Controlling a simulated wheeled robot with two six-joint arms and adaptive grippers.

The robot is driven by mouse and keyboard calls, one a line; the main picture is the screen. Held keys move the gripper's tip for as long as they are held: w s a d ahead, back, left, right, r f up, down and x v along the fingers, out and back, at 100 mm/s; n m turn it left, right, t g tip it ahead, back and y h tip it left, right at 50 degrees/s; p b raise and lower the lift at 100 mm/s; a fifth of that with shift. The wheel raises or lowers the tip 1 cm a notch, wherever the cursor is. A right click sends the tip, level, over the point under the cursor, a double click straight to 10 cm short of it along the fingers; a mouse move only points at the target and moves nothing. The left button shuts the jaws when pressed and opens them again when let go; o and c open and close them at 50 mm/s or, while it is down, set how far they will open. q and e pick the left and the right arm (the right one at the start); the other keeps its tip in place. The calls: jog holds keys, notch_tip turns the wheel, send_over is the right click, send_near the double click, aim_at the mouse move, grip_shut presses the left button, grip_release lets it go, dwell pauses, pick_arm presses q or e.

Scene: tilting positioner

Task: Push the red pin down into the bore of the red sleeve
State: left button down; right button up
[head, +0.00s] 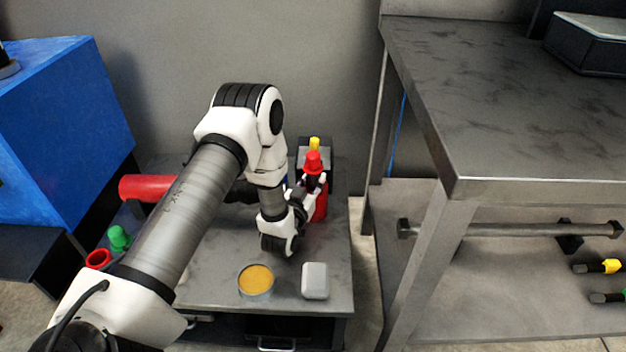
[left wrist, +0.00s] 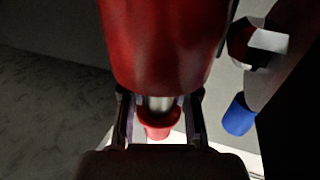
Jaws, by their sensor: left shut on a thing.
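The red pin (head: 313,161) stands roughly upright, its red head on top, above the red sleeve (head: 321,206). My left gripper (head: 312,184) is shut on the pin just below its head. In the left wrist view the sleeve (left wrist: 162,45) fills the top and the pin's red head (left wrist: 158,126) shows below, with a grey shank between them. My left gripper's fingers (left wrist: 160,118) lie on both sides of the pin. The bore is hidden, so I cannot tell how deep the shank sits. My right gripper is not in view.
A yellow-topped part (head: 315,143) stands behind the pin. An orange-topped round tin (head: 256,280) and a pale block (head: 315,281) lie on the low table (head: 215,289) in front. A green part (head: 119,238) and a red ring-shaped part (head: 98,259) are at left. A high bench (head: 510,95) stands right.

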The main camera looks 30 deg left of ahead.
pick_arm(q)
jog(key=shift+f, duration=0.2)
jog(key=c, duration=0.8)
grip_release()
jog(key=v, duration=0.7)
jog(key=shift+s, duration=0.3)
